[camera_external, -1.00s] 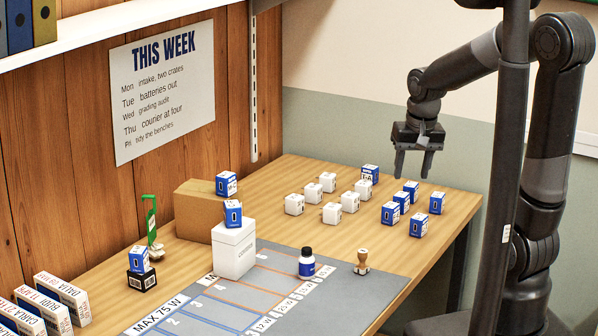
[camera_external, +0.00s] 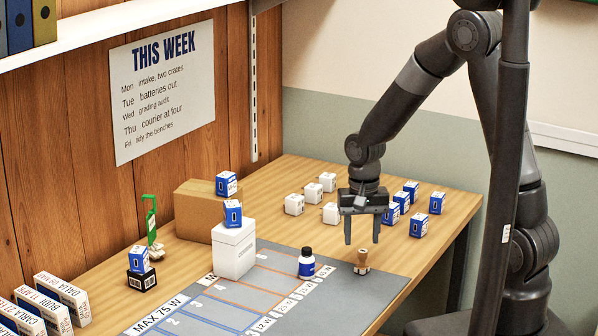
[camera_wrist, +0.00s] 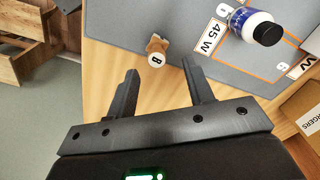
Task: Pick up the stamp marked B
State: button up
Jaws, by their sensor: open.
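The stamp marked B (camera_external: 362,262) stands upright on the grey mat (camera_external: 345,290), near the mat's right edge. In the wrist view the stamp (camera_wrist: 157,50) shows a white round top with a black B. My gripper (camera_external: 361,241) is open and empty, fingers pointing down, above and a little behind the stamp in the external view. In the wrist view my gripper's two fingers (camera_wrist: 160,76) are spread, and the stamp lies just beyond their tips, roughly centred between them. The fingers do not touch it.
A dark blue and white bottle (camera_external: 306,263) stands on the mat left of the stamp. White boxes (camera_external: 294,204) and blue boxes (camera_external: 418,225) stand on the bare wood behind. A white box (camera_external: 234,252) bears a blue one. The mat right of the stamp is clear.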

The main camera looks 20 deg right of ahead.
aim_at(363, 251)
notch_tip(363, 251, down, 6)
jog(key=shift+s+d+r, duration=0.15)
jog(key=shift+r, duration=0.05)
grip_shut()
dwell(0.6)
